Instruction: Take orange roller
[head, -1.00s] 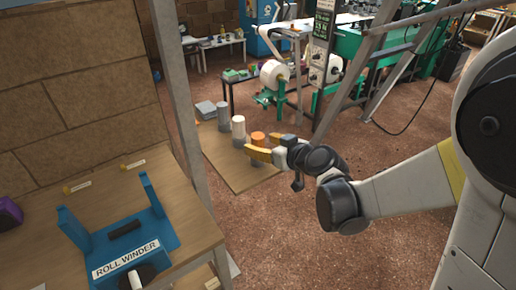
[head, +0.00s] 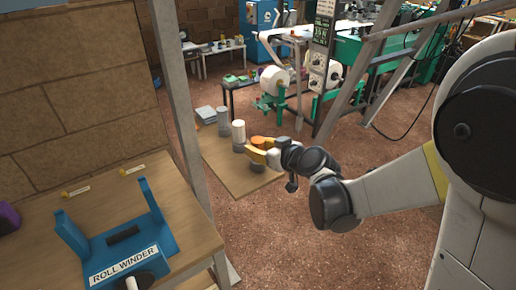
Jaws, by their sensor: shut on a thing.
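The orange roller (head: 258,141) stands on the low wooden board on the floor, at the end of a row of rollers. Its orange top shows, with a darker part below it. My gripper (head: 257,150) reaches in from the right with its yellow fingers around the roller, shut on it. The fingers hide part of the roller's side. I cannot tell whether the roller is lifted off the board.
A white roller (head: 238,133) and a grey roller (head: 223,122) stand close behind to the left on the wooden board (head: 228,172). A blue roll winder (head: 125,245) sits on the table at front left. A metal post (head: 178,100) rises between the table and board.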

